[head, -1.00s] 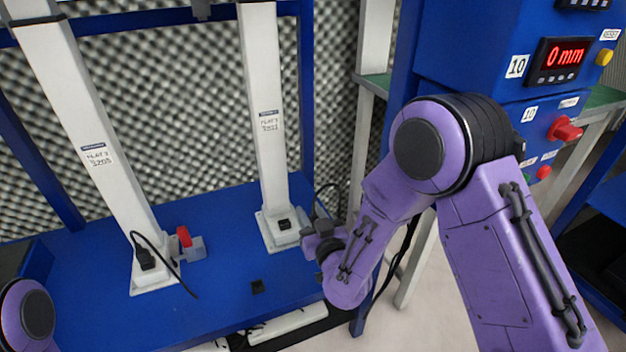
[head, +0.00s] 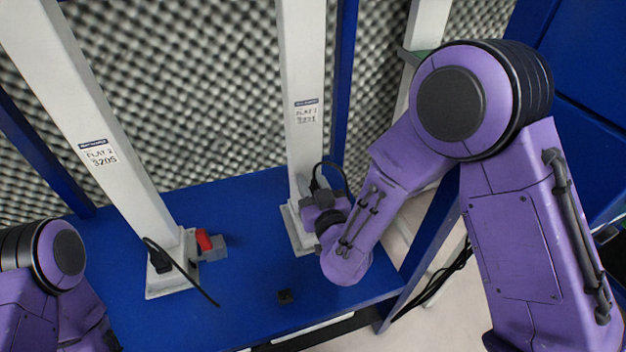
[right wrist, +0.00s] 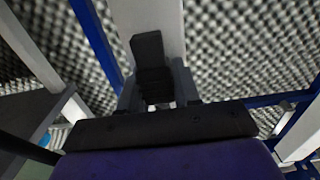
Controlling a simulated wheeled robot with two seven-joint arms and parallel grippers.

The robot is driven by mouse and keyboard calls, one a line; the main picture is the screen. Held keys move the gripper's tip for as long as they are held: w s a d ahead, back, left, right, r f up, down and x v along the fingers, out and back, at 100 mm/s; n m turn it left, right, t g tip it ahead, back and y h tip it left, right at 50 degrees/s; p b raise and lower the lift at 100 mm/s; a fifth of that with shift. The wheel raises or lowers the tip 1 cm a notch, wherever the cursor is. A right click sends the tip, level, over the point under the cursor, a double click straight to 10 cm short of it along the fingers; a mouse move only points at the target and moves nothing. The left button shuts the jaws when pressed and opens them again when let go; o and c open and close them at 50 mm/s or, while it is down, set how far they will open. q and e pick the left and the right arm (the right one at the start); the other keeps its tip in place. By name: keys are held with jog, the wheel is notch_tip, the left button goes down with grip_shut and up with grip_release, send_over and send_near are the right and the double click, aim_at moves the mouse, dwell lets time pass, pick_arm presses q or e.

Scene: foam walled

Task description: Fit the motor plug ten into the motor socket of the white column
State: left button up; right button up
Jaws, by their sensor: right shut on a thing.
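A white column (head: 306,110) stands on a white foot plate (head: 293,232) on the blue bench, right of centre in the head view. My right gripper (head: 310,192) is at the column's lower front, close above its foot. It is shut on the black motor plug (right wrist: 150,65), which sits between the grey fingers in the right wrist view. A black cable (head: 325,167) loops up from the gripper. The column's motor socket is hidden behind the gripper, so I cannot tell whether the plug touches it. My left arm shows at lower left, with its gripper out of view.
A second white column (head: 85,115) stands at left, with a black plug and cable (head: 160,260) and a red-and-grey block (head: 208,245) at its foot. A small black piece (head: 285,296) lies on the blue bench (head: 235,285). Foam walls close off the back.

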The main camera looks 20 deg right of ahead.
jog(key=shift+d+f+b, duration=0.1)
jog(key=shift+f+b, duration=2.2)
jog(key=shift+f, duration=0.65)
jog(key=shift+r, duration=0.1)
jog(key=shift+f+b, duration=1)
jog(key=shift+f, duration=0.55)
jog(key=o, duration=1.1)
